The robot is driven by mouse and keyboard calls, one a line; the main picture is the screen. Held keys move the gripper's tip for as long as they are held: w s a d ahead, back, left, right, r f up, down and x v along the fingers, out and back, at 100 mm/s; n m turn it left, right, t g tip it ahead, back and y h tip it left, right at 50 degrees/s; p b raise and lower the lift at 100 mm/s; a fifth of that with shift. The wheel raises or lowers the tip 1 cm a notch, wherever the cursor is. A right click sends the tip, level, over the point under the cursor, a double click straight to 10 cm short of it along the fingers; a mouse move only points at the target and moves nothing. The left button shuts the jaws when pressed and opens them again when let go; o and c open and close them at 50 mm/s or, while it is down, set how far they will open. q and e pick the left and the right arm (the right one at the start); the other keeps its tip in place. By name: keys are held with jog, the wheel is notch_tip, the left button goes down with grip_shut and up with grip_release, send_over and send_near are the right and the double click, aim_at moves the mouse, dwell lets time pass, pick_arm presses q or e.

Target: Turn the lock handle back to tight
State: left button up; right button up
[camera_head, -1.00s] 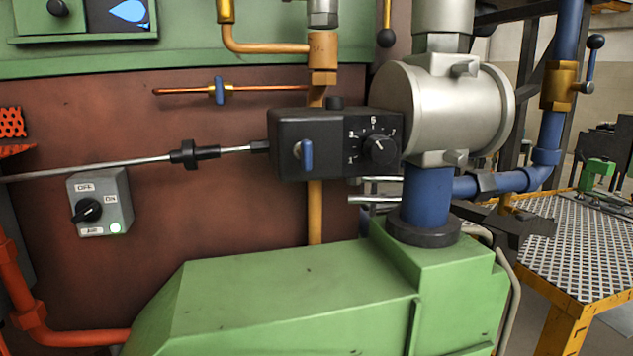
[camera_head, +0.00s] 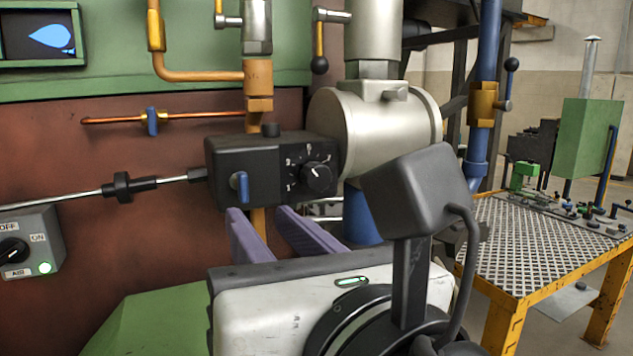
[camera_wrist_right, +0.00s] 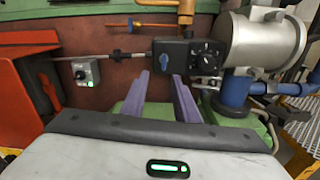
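The lock handle appears to be the small blue lever (camera_head: 240,186) on the front of the black control box (camera_head: 222,155). It stands upright in the head view, and it also shows in the right wrist view (camera_wrist_right: 165,61). My right gripper (camera_head: 258,214) is open, with its two purple fingers apart and nothing between them. The fingertips point at the box and appear just below it. In the right wrist view the gripper (camera_wrist_right: 163,76) also shows open below the box. My left gripper is not in view.
A black dial (camera_head: 316,176) sits right of the lever, beside a grey cylinder housing (camera_head: 385,135). A rod (camera_head: 70,198) enters the box from the left. A switch box (camera_head: 30,243) is at lower left. A perforated table (camera_head: 540,240) stands at right.

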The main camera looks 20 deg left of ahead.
aim_at(245, 186)
jog(key=shift+n, duration=0.5)
jog(key=x, duration=0.3)
jog(key=p+x, duration=0.1)
jog(key=x, duration=0.2)
jog(key=p+x, duration=0.1)
jog(key=x, duration=0.3)
jog(key=shift+w+d+r, duration=0.25)
jog(key=shift+r, duration=0.15)
grip_shut()
